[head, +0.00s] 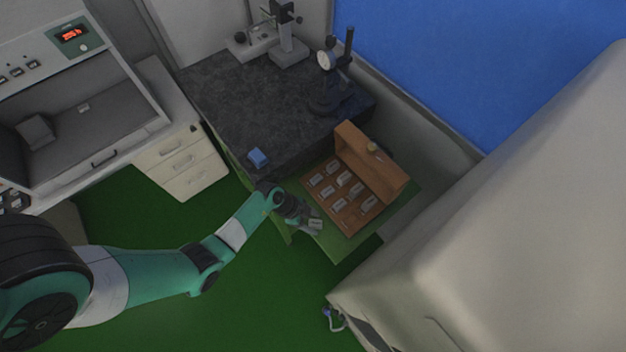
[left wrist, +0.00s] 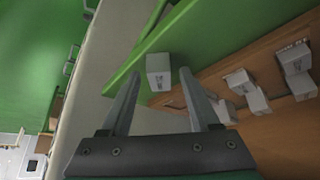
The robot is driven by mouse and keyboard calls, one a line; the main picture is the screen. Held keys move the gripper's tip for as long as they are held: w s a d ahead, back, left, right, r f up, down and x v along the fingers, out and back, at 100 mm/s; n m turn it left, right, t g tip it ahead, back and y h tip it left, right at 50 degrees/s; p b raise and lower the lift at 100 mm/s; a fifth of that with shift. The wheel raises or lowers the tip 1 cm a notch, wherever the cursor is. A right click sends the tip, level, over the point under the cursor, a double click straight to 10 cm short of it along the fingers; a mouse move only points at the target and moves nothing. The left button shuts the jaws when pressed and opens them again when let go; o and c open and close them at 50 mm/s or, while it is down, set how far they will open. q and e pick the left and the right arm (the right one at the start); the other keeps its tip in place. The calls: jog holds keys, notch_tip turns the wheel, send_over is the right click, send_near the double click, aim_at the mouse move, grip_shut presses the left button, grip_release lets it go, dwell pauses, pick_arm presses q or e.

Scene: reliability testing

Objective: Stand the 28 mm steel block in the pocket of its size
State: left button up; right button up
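A small steel block (left wrist: 158,72) with dark, unreadable marking shows in the left wrist view, near the edge of the green tabletop. My left gripper (left wrist: 160,80) is open, with its fingertips either side of the block and gaps on both sides. In the head view my left gripper (head: 314,224) is just left of the open wooden case (head: 343,222). The case holds several steel blocks in pockets; some of them (left wrist: 240,82) also show at the right of the left wrist view. I cannot tell which pocket is the 28 mm one. My right gripper is not in view.
The case's raised wooden lid (head: 372,158) stands along its far side. A large pale machine (head: 520,220) stands at the right. Green floor lies open in front.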

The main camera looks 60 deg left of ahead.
pick_arm(q)
jog(key=shift+r, duration=0.1)
jog(key=shift+s+r, duration=0.1)
jog(key=shift+r, duration=0.2)
jog(key=p+v, duration=0.4)
jog(key=v, duration=0.7)
jog(key=shift+a+r, duration=0.15)
jog(key=shift+r, duration=0.05)
